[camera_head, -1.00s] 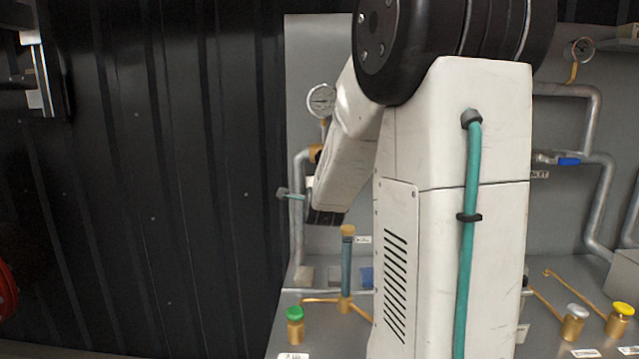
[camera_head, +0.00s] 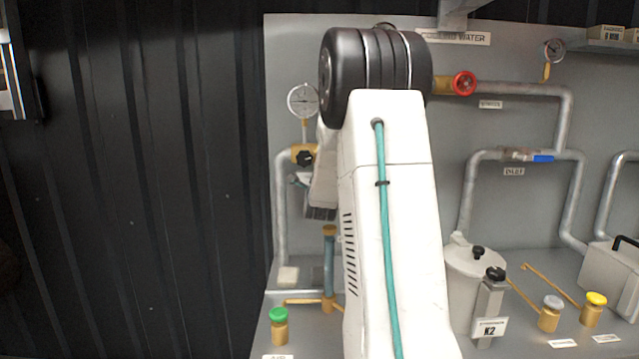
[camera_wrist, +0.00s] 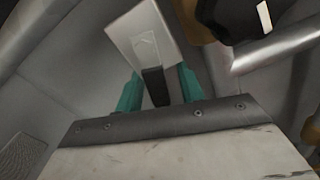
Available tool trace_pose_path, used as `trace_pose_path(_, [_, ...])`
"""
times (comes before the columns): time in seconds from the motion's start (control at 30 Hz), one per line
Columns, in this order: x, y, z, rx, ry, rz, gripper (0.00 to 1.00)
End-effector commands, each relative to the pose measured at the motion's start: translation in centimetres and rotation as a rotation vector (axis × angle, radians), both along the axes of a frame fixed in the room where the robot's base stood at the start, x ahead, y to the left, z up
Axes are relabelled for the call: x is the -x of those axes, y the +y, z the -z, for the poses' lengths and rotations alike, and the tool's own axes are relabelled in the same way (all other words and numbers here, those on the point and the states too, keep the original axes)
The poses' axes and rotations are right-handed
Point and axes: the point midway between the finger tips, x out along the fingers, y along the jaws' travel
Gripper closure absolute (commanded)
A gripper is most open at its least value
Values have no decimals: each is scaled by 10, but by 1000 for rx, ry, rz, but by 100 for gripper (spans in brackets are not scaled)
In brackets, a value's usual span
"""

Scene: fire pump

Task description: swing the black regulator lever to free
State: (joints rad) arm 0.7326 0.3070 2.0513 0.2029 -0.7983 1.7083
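My gripper (camera_wrist: 158,88) shows in the wrist view as two teal fingers standing apart. A short black bar (camera_wrist: 154,86) lies between them, with gaps visible on both sides. It runs out from a pale grey block (camera_wrist: 145,38) with a small plate and looks like the black lever, though I cannot be sure. A black rounded part with a white mark (camera_wrist: 232,16) sits on brass at the top right. In the head view, a black knob (camera_head: 304,157) sits on the brass regulator below a round gauge (camera_head: 303,100). My arm hides most of the gripper there.
A grey pipe (camera_head: 281,215) runs down beside the regulator. A green-capped brass valve (camera_head: 279,325) and a teal tube (camera_head: 329,262) stand below. Right of my arm are a red valve wheel (camera_head: 464,83), a pale canister (camera_head: 472,285) and a K2 box (camera_head: 490,305).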

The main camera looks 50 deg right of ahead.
Motion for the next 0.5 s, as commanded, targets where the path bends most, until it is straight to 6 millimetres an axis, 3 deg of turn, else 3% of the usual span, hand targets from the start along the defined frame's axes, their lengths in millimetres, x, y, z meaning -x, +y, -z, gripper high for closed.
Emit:
trace_pose_path(0.17, [0,0,0,0,0,0,62])
trace_pose_path(0.33, [0,0,0,1,1,0,100])
trace_pose_path(0.5, [0,0,-1,7,8,0,100])
